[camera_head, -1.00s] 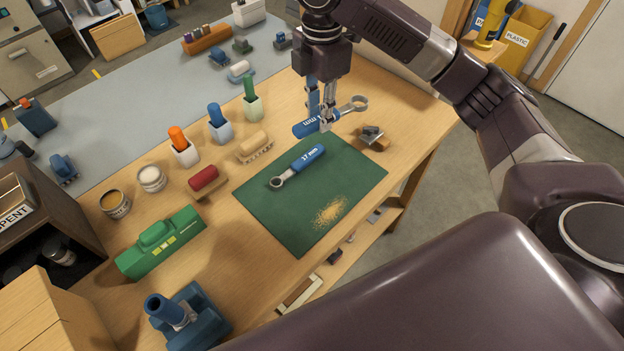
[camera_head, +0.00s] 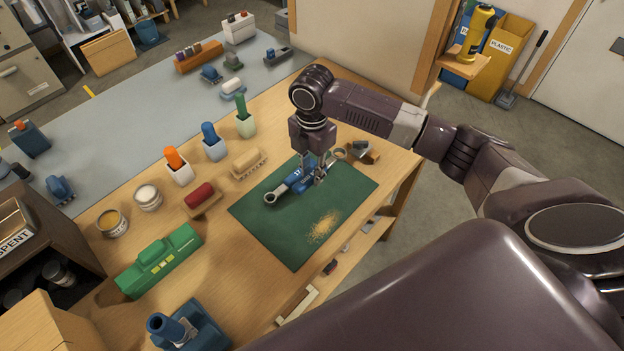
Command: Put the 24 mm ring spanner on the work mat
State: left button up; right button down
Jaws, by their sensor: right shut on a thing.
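The green work mat (camera_head: 290,238) lies on the wooden bench. A blue-handled ring spanner, marked 17 mm in the earlier view, lies on it, its ring (camera_head: 271,198) pointing left. My right gripper (camera_head: 318,181) is over the mat's back part, shut on a second blue-handled spanner. That held spanner's grey ring (camera_head: 339,154) sticks out to the right behind the fingers. Its size marking cannot be read now. Its handle overlaps the lying spanner in the picture; I cannot tell whether it touches that spanner or the mat. My left gripper is out of view.
A small metal-and-wood tool (camera_head: 361,150) stands just beyond the mat's right back corner. Yellowish shavings (camera_head: 323,227) lie on the mat's front part. The mat's left and front areas are otherwise clear.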

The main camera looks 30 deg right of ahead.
aim_at(312, 190)
notch_tip(312, 190, down, 4)
jog(key=shift+p, duration=0.4)
jog(key=shift+f, duration=0.4)
jog(key=shift+f, duration=0.1)
jog(key=c, duration=2)
grip_release()
notch_tip(312, 190, up, 12)
jog(key=shift+r+b, duration=0.15)
jog(key=shift+b, duration=1)
